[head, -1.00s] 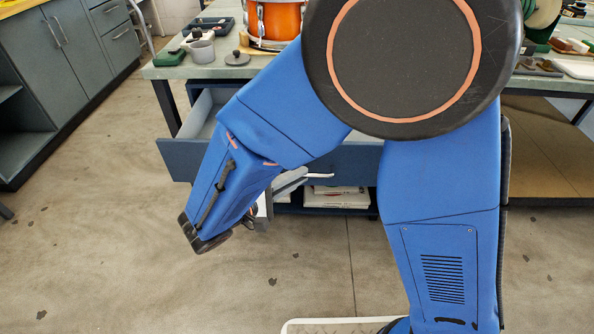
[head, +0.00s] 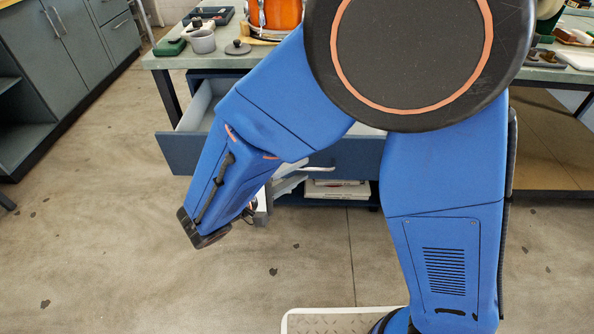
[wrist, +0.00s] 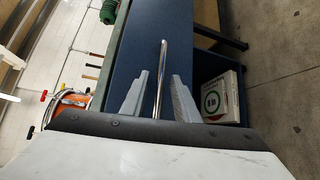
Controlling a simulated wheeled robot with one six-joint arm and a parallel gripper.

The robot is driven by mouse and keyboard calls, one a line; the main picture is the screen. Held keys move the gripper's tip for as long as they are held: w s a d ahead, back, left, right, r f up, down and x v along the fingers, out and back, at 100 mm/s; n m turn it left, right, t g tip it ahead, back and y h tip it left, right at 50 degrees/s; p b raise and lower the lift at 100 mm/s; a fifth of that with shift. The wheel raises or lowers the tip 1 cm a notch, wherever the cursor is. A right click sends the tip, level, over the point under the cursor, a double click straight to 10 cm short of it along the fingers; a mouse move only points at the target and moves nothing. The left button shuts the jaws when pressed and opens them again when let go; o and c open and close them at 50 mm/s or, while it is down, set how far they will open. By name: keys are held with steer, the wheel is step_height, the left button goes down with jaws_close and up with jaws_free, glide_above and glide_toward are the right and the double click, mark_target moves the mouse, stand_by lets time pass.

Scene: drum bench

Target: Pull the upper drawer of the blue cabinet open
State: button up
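The blue cabinet's upper drawer (head: 205,105) stands out from under the bench top in the head view, with its pale inside showing. Its dark blue front (head: 180,152) is partly hidden by my arm. In the wrist view the drawer front (wrist: 180,40) fills the middle, and its silver bar handle (wrist: 162,58) runs between the two grey fingers of my gripper (wrist: 160,75). The fingers are apart, with a visible gap on each side of the bar. In the head view my forearm mostly hides the gripper.
Books or papers (head: 338,189) lie on the open shelf below the drawer. An orange drum (head: 275,14), a grey cup (head: 202,41) and small items stand on the bench top (head: 165,62). Grey cabinets (head: 80,50) stand at the left. The floor in front is clear.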

steer(key=v, duration=1.7)
steer(key=shift+s+a, duration=0.1)
steer(key=w+d+r+m+g+y, duration=0.1)
steer(key=w+d+m+g+y, duration=0.3)
steer(key=d, duration=0.8)
steer(key=w+d+r+g+h, duration=0.1)
steer(key=w+d+r+g, duration=0.3)
steer(key=d, duration=0.7)
steer(key=s+d+m+t+y, duration=0.1)
steer(key=s+d+m+y, duration=0.2)
steer(key=d, duration=0.6)
steer(key=s+d+m+y, duration=0.3)
steer(key=s+d+y, duration=0.3)
steer(key=d, duration=0.3)
steer(key=shift+s+d+t, duration=0.2)
steer(key=shift+d+t, duration=0.15)
steer(key=shift+t, duration=0.05)
steer(key=shift+d, duration=0.1)
